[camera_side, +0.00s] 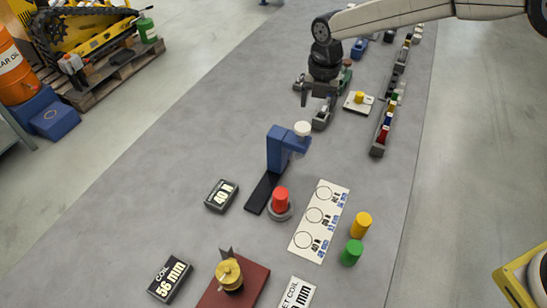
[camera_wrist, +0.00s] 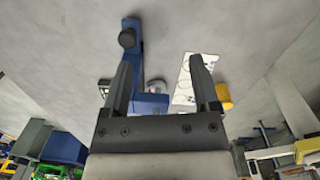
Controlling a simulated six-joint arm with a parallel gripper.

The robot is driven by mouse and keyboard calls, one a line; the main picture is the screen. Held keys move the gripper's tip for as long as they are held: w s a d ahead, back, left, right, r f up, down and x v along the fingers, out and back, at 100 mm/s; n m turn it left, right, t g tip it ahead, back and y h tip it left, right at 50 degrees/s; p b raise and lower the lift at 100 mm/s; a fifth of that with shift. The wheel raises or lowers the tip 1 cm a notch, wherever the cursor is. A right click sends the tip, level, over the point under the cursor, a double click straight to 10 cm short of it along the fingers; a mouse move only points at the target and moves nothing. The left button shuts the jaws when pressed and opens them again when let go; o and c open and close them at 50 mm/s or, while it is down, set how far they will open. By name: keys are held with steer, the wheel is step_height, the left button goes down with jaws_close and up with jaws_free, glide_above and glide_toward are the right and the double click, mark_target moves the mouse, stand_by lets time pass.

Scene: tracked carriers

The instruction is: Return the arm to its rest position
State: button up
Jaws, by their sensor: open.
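My gripper (camera_side: 317,104) hangs from my arm above the grey work surface (camera_side: 190,130) in the side view, behind the blue stand with a white knob (camera_side: 302,129). In the wrist view, the two dark fingers of my gripper (camera_wrist: 162,58) are spread apart with nothing held between them. The blue stand (camera_wrist: 150,103) shows partly behind the left finger. The yellow cylinder (camera_wrist: 224,92) shows beside the right finger.
A red cylinder (camera_side: 280,196) stands before the blue stand. A white card (camera_side: 305,240) with circles lies beside yellow (camera_side: 362,222) and green (camera_side: 353,251) cylinders. A yellow coil piece (camera_side: 229,273) is at front. A narrow rack (camera_side: 378,150) of small parts runs along the right.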

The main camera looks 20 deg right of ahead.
steer(key=s+d+m+t, duration=0.1)
steer(key=s+d+m, duration=0.8)
steer(key=s+m, duration=0.3)
steer(key=s+d+m+t, duration=0.1)
steer(key=s+d+m, duration=0.9)
steer(key=m, duration=0.7)
steer(key=shift+s+r, duration=0.4)
steer(key=shift+s, duration=0.65)
